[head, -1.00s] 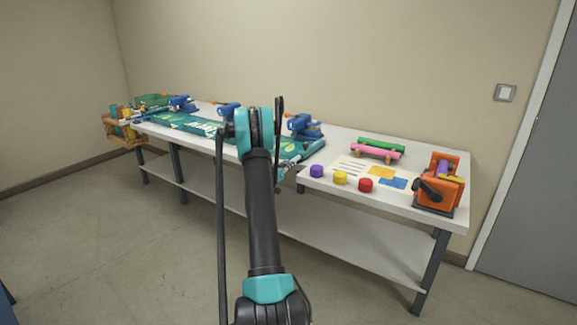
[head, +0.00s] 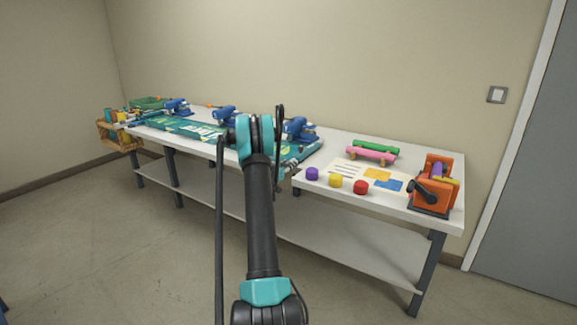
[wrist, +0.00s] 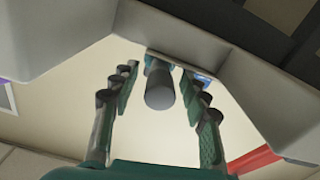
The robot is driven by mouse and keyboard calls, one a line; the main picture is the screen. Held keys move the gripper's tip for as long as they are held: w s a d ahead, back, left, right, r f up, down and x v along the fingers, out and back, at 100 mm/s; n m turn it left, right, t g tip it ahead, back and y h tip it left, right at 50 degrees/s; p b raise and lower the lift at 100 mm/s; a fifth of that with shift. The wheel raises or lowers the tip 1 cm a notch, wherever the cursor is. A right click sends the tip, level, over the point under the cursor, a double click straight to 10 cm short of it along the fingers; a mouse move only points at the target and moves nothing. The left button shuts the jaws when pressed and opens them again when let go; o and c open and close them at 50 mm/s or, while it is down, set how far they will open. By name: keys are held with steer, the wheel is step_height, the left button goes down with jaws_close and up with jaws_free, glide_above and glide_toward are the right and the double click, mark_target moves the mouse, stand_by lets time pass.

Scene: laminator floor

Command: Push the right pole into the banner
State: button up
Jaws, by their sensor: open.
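The teal banner (head: 195,128) with pale lettering lies along the bench, its right part partly hidden behind my arm. In the wrist view, a dark grey pole end (wrist: 160,92), which looks like the right pole, sticks out toward the camera from a teal edge (wrist: 166,58). How far it sits inside the banner is hidden. My gripper (wrist: 159,75) is open, with one finger on each side of the pole and visible gaps to both.
Blue clamp-like devices (head: 299,130) stand along the banner's back edge. Purple (head: 312,174), yellow (head: 335,180) and red (head: 361,187) pucks sit near the front edge, right of my gripper. An orange machine (head: 432,186) stands at the right end. Floor in front is clear.

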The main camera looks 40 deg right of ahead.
steer(key=shift+a, duration=0.1)
steer(key=v, duration=1.1)
steer(key=shift+s+a, duration=0.2)
steer(key=shift+a, duration=0.15)
steer(key=shift+f, duration=0.1)
steer(key=v, duration=0.8)
steer(key=x, duration=1.7)
steer(key=shift+w, duration=0.1)
jaws_close()
